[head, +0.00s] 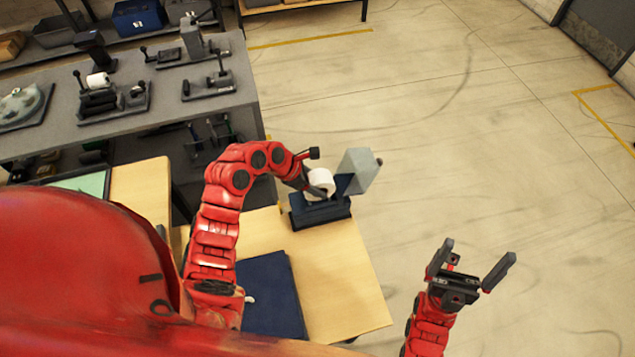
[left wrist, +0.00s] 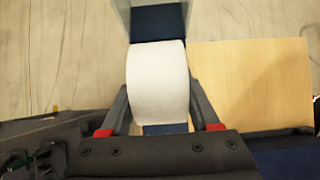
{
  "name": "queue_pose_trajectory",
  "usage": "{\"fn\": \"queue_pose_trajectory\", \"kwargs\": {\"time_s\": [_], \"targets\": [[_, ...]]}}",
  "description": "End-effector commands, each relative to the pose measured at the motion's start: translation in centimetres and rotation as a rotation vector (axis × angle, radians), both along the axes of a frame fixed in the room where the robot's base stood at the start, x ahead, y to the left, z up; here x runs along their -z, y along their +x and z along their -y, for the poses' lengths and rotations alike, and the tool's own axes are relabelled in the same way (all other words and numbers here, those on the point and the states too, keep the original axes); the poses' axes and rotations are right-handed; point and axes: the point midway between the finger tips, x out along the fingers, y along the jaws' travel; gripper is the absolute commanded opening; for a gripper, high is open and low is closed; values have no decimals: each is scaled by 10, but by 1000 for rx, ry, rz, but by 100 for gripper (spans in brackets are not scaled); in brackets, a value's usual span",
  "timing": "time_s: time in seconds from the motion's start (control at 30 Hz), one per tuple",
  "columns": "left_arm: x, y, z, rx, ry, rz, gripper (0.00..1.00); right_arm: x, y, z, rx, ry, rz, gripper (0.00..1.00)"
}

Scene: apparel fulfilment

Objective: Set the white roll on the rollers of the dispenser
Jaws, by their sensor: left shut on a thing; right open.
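The white roll (head: 321,183) is in my left gripper (head: 308,184), at the dispenser (head: 318,212). The left wrist view shows the roll (left wrist: 158,82) between the two fingers of my left gripper (left wrist: 160,112), which are shut on it. The dispenser has a dark blue base and a grey upright part, and stands on the wooden table. The roll is over the base; whether it touches the rollers is hidden. Part of the dispenser (left wrist: 158,20) shows beyond the roll in the left wrist view. My right gripper (head: 470,270) is open and empty, right of the table.
The wooden table (head: 345,285) carries a dark blue folder-like item (head: 272,290) near my left arm. A grey bench (head: 175,100) at the back left holds several devices, one with a white roll (head: 98,80). Open floor lies to the right.

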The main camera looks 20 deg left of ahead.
Motion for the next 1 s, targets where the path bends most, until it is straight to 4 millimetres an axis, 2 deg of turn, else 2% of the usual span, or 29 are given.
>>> {"fn": "queue_pose_trajectory", "kwargs": {"time_s": [0.2, 0.47, 0.5, 0.67, 1.0], "targets": [[-2, -1, -2, 0, -1, 1, 0, -8, 0, 0, 0, 0, 0, 100], [0, -1, -2, 1, 0, 0, 0, -8, 0, 0, 0, 0, 0, 100], [0, -1, -2, 1, 0, 0, 68, -8, 0, 0, 0, 0, 0, 100], [0, -1, -2, 0, 0, 0, 97, -8, 0, 0, 0, 0, 0, 100], [0, -1, -2, 0, 1, -1, 100, -8, 0, 0, 0, 0, 0, 100]]}}
